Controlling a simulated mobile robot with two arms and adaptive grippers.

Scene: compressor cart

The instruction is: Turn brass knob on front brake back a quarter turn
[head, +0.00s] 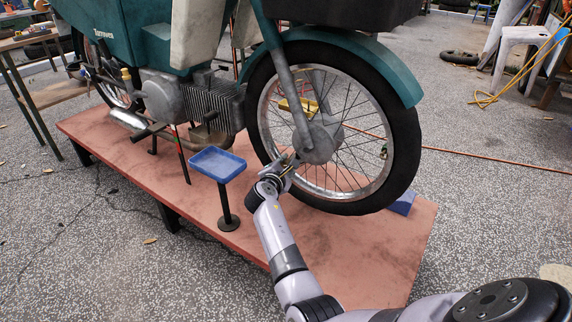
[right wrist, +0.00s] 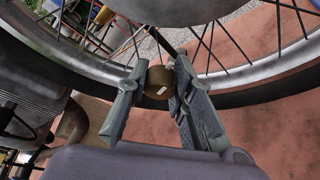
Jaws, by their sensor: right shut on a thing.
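The front wheel (head: 385,110) of a teal motorbike stands on a red platform, with a grey round brake hub (head: 322,140) at its centre. My right gripper (head: 284,166) reaches up to the lower left of this hub. In the right wrist view, the brass knob (right wrist: 158,82) sits between the two fingertips of my right gripper (right wrist: 160,85), which are shut on its sides. A small white mark shows on the knob's face. In the head view the knob is mostly hidden by the gripper. My left gripper is not in view.
A blue tray (head: 217,165) on a black stand is just left of my right arm. The red platform (head: 380,250) is clear at front right. Spokes and the tyre (right wrist: 250,95) lie close behind the fingers. An orange hose crosses the floor at right.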

